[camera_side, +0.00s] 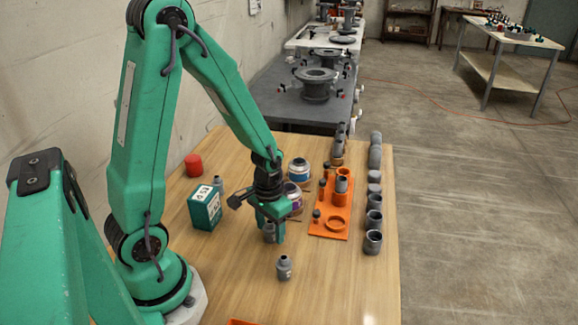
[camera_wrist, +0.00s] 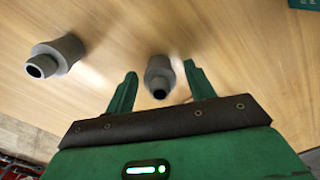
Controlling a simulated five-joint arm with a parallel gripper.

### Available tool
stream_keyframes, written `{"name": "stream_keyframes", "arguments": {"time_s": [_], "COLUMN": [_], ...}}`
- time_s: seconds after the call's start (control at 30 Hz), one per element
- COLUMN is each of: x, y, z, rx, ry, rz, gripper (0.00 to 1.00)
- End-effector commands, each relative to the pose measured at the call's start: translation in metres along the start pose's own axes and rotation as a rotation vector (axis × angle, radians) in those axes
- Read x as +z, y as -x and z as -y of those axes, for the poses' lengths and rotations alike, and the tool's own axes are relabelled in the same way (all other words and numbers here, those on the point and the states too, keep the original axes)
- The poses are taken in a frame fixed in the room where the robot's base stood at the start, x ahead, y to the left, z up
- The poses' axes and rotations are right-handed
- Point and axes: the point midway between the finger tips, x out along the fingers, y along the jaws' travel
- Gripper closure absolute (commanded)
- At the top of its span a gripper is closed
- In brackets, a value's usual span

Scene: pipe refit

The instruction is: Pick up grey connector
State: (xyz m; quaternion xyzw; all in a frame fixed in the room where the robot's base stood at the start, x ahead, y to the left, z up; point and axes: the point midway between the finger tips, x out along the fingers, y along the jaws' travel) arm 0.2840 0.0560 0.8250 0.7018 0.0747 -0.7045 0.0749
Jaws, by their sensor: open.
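A grey connector (camera_wrist: 159,75) stands between the two open fingers of my gripper (camera_wrist: 160,88) in the wrist view, with a gap to each finger. In the side view this connector (camera_side: 269,232) shows partly behind a finger of my gripper (camera_side: 274,230), low over the wooden table. A second grey connector (camera_side: 284,267) stands apart on the table, nearer the camera. It also shows at the left of the wrist view (camera_wrist: 55,57). My gripper is open and holds nothing.
An orange tray (camera_side: 326,227) with grey parts lies to the right, beside a row of grey pipe pieces (camera_side: 374,218). A green box (camera_side: 205,207) and red cylinder (camera_side: 193,165) stand left. Tins (camera_side: 299,172) stand behind my gripper. The front right table is clear.

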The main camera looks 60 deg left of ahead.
Motion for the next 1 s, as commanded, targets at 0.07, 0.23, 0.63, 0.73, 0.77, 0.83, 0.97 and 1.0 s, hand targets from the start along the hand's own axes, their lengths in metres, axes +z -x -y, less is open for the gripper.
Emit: {"name": "stream_keyframes", "arguments": {"time_s": [0.07, 0.23, 0.63, 0.73, 0.77, 0.83, 0.97, 1.0], "x": [0.0003, 0.0002, 0.0000, 0.0000, 0.0000, 0.0000, -0.0001, -0.0001], "y": [-0.0040, -0.0062, -0.0058, -0.0057, -0.0057, -0.0057, -0.0057, -0.0057], "z": [0.0000, 0.0000, 0.0000, 0.0000, 0.0000, 0.0000, 0.0000, 0.0000], "rx": [0.000, 0.000, 0.000, 0.000, 0.000, 0.000, 0.000, 0.000], "ry": [0.000, 0.000, 0.000, 0.000, 0.000, 0.000, 0.000, 0.000], "rz": [0.001, 0.000, -0.001, -0.001, -0.001, -0.001, -0.001, -0.001], "gripper": [0.46, 0.46, 0.46, 0.62, 0.68, 0.81, 0.90, 0.90]}}
